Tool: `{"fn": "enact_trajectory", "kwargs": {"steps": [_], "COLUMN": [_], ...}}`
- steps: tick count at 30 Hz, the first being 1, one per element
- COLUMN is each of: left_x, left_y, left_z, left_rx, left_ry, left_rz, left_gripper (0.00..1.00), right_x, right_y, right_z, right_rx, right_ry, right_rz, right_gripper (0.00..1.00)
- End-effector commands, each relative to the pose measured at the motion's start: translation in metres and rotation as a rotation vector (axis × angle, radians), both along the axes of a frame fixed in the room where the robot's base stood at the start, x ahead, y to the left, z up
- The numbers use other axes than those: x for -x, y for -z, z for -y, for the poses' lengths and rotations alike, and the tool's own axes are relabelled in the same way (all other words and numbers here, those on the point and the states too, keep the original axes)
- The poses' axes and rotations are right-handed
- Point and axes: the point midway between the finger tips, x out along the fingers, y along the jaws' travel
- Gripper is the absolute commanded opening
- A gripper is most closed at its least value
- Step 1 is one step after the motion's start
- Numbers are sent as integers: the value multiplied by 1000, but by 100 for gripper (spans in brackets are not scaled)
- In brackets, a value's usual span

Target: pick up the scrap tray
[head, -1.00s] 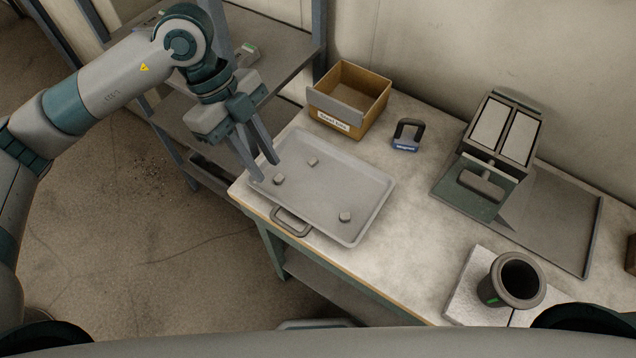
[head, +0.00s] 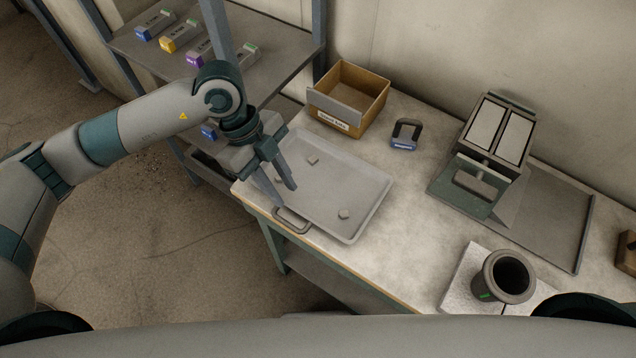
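The scrap tray (head: 352,195) is a shallow grey tray lying flat on the left part of the bench. It holds small grey scrap pieces (head: 343,214). A looped handle (head: 291,221) sticks out from its near left edge. My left gripper (head: 286,197) points down over the tray's left side, just above the handle. Its two fingers are apart and nothing shows between them. Whether a fingertip touches the tray cannot be told. My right gripper is not in view.
A labelled cardboard bin (head: 348,98) and a dark block with a handle (head: 405,134) stand behind the tray. A machine with two pale plates (head: 496,135) stands to the right. A dark crucible (head: 509,277) stands at the front right. A shelf (head: 240,50) with coloured bars is behind my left arm.

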Motion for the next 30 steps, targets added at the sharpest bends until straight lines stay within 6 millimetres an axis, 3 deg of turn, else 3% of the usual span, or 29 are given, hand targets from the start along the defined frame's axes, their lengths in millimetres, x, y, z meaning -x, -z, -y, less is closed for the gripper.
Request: {"fn": "enact_trajectory", "kwargs": {"steps": [7, 14, 29, 30], "left_x": [14, 18, 18, 18], "left_y": [14, 37, 39, 39], "left_z": [17, 23, 24, 24], "left_rx": [-1, -1, 0, 0], "left_ry": [2, 0, 0, 0], "left_rz": [-3, -1, 0, 0], "left_gripper": [25, 25, 25, 16], "right_x": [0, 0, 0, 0], "right_y": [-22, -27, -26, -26], "right_z": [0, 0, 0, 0], "right_rx": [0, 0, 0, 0], "right_ry": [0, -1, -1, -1], "right_rz": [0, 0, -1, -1], "right_gripper": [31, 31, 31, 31]}}
